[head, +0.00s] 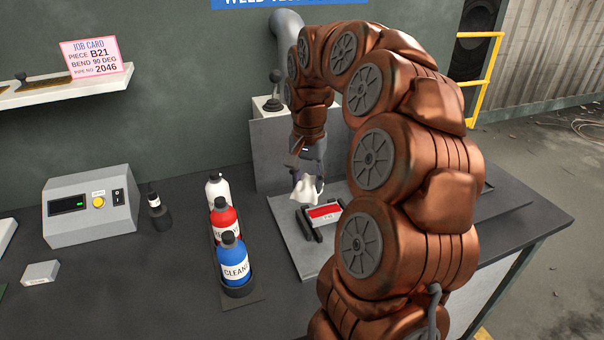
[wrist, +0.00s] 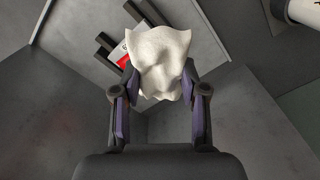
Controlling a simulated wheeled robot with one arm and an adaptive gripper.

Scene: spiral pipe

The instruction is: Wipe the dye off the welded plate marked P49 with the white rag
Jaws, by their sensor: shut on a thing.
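My gripper (head: 308,176) is shut on the white rag (head: 307,190) and holds it above the grey tray on the bench. In the wrist view the rag (wrist: 159,62) is bunched between the two fingers of my gripper (wrist: 160,88). A small plate with a red band (head: 324,213) lies across dark bars on the tray, just right of and below the rag in the head view. Its marking is too small to read. In the wrist view the rag hides much of this plate (wrist: 122,58).
A white bottle (head: 217,190), a red bottle (head: 224,222) and a blue bottle (head: 233,262) stand in a row left of the tray (head: 290,243). An upright grey panel (head: 268,158) stands behind the tray.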

